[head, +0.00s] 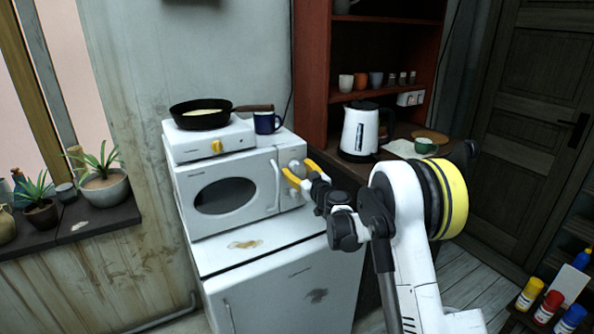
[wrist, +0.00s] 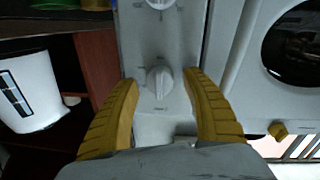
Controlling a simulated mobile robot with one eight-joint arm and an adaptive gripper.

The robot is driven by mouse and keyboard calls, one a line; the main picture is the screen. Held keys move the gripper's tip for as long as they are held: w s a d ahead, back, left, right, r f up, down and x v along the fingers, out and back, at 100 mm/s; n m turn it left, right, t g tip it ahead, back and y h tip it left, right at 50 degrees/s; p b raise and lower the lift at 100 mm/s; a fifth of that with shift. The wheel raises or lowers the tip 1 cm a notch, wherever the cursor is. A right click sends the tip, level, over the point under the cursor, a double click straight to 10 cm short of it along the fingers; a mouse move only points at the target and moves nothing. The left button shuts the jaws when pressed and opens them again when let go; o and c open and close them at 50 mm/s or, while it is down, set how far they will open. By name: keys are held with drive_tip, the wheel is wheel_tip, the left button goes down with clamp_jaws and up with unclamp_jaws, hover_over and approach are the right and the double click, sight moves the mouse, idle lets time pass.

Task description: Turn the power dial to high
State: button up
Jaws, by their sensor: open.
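The white microwave (head: 232,192) stands on a white fridge, with its control panel on the right side of its front. In the wrist view, which looks upside down, the panel (wrist: 185,35) carries two white dials. One dial (wrist: 160,84) lies between the fingers of my gripper (wrist: 160,77), with small marks around it. The other dial (wrist: 160,3) is cut off at the top edge. The marks are too small to read, so I cannot tell which is the power dial. My gripper (head: 297,167), with yellow fingers, is open at the panel in the head view; contact is not clear.
A white hot plate (head: 205,143) with a yellow knob and a black pan (head: 215,107) sits on the microwave, beside a dark blue mug (head: 266,122). A white kettle (head: 360,131) and green cup (head: 425,145) stand to the right. The microwave handle (head: 275,187) is left of the panel.

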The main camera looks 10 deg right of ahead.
drive_tip(key=shift+c, duration=0.2)
drive_tip(key=c, duration=1.2)
